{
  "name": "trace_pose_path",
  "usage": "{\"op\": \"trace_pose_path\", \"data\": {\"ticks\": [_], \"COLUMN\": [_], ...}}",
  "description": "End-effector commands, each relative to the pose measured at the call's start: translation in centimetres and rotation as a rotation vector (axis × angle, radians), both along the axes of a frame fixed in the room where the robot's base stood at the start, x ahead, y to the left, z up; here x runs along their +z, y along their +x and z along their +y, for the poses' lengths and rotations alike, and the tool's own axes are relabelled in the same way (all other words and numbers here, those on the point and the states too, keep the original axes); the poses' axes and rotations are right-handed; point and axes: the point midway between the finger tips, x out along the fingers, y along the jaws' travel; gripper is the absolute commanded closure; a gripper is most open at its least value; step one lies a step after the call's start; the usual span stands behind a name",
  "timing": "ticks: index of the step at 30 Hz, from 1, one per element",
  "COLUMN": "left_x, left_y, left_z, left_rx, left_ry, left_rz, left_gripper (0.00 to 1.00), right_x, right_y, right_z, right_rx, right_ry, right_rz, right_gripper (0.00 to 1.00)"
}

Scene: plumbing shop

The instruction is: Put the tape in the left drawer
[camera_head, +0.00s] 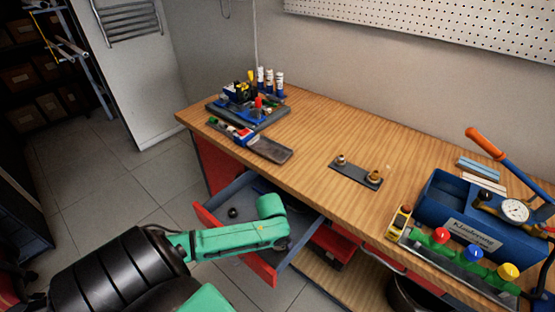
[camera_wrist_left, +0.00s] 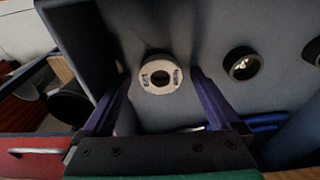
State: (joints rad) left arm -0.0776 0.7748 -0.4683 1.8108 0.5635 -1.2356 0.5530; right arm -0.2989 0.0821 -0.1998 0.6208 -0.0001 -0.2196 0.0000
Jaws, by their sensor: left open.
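The left drawer (camera_head: 212,218) is pulled out below the bench, with a red front and grey inside. A white ring with dark print, which looks like the tape (camera_wrist_left: 160,76), lies on the grey drawer floor in the left wrist view. My left gripper (camera_wrist_left: 160,92) is open, its two dark fingers on either side of the white ring with gaps between. In the head view my green wrist hangs over the drawer and hides the fingers and the white ring. My right gripper is not in view.
A black ring (camera_wrist_left: 242,64) lies in the drawer right of the white ring, and another dark ring is cut off at the edge. The wooden bench top (camera_head: 300,150) holds a vise (camera_head: 243,98), a fitting plate (camera_head: 355,173) and a blue toolbox (camera_head: 470,215).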

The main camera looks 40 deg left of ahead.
Motion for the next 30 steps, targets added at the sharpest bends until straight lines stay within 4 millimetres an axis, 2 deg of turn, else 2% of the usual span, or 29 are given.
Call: {"op": "trace_pose_path", "data": {"ticks": [5, 15, 18, 30], "left_x": [2.5, 9.9, 11.3, 11.8], "left_y": [-0.4, -1.5, -1.7, -1.8], "left_z": [0.0, 0.0, 0.0, 0.0], "left_rx": [0.0, 0.0, 0.001, 0.002], "left_ry": [0.0, 0.0, -0.001, 0.0], "left_rz": [-0.001, -0.001, 0.0, 0.001], "left_gripper": [0.04, 0.04, 0.04, 0.04], "right_x": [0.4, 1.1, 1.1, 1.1], "right_y": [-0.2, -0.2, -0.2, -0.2], "right_z": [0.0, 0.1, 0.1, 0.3], "right_rx": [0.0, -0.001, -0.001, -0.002], "right_ry": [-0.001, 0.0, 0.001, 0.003], "right_rz": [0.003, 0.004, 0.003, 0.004], "right_gripper": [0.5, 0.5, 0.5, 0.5]}}
